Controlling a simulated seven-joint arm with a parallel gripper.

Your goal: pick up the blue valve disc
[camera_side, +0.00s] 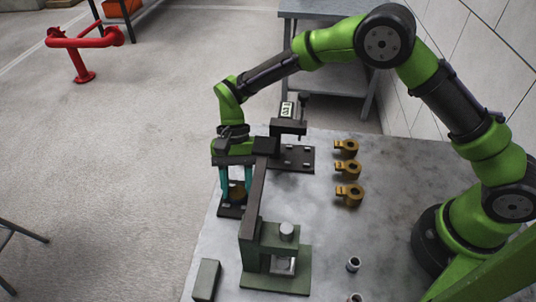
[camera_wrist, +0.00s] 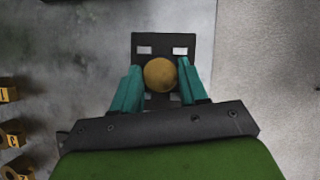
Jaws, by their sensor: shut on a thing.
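My gripper (camera_side: 237,195) points down at the left edge of the table, its two teal fingers on either side of a round brass-coloured piece (camera_side: 237,188). In the wrist view my gripper (camera_wrist: 160,75) is shut on this round piece (camera_wrist: 160,74), with one finger against each side. The piece is over a dark plate (camera_wrist: 145,42) with light rectangular slots; I cannot tell whether it touches the plate. No blue disc can be made out in either view.
A dark green press-like fixture (camera_side: 290,255) stands close in front of my gripper. A black stand with a gauge (camera_side: 288,112) is behind. Several brass clamp-like parts (camera_side: 348,168) lie to the right. A grey block (camera_side: 206,280) and small metal rings (camera_side: 353,264) are near the front.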

